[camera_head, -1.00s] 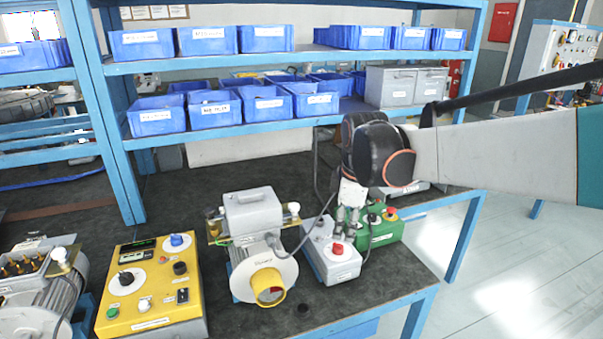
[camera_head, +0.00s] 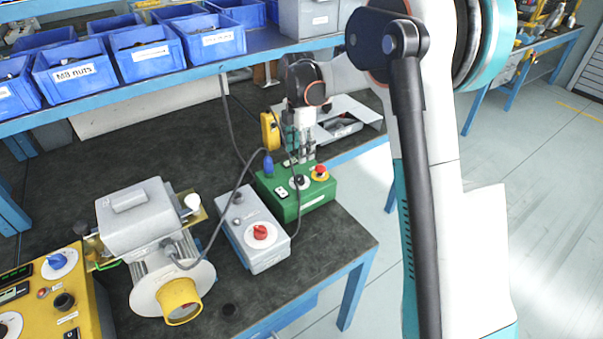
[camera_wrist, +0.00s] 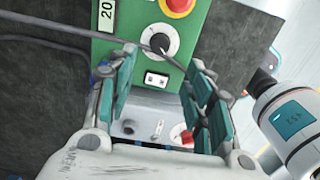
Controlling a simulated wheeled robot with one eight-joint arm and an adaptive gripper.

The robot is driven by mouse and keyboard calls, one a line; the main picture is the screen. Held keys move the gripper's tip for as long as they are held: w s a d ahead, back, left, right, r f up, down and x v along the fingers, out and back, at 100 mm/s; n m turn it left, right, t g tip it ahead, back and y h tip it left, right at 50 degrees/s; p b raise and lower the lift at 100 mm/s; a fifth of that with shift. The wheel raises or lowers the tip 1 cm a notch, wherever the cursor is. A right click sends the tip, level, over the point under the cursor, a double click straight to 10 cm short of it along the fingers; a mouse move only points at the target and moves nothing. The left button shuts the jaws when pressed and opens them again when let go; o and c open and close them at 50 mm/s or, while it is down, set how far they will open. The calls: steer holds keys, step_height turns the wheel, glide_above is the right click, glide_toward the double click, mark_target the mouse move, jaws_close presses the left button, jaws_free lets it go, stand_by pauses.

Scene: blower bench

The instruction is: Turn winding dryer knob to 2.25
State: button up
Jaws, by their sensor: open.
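A green box (camera_head: 310,202) stands on the bench with a black knob (camera_head: 299,181) on a round white dial. In the wrist view the knob (camera_wrist: 160,42) shows between and just beyond the fingertips, its pointer line visible. My gripper (camera_head: 300,152) is open, pointing down above the box; its teal-padded fingers (camera_wrist: 162,58) are spread and hold nothing. Contact with the knob cannot be told. A grey box (camera_head: 234,215) beside it carries a red knob (camera_head: 261,232) on a white dial. No label naming the winding dryer is readable, and the dial numbers are too small.
A red stop button (camera_head: 320,171) on a yellow base sits close to the black knob. A dark cable (camera_head: 240,178) crosses near the boxes. A blower motor (camera_head: 150,230) and a yellow control box (camera_head: 62,290) stand left. A shelf of blue bins (camera_head: 150,52) is behind.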

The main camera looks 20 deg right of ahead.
mark_target(299, 177)
step_height(299, 177, down, 11)
steer(key=b, duration=0.3)
steer(key=c, duration=1.1)
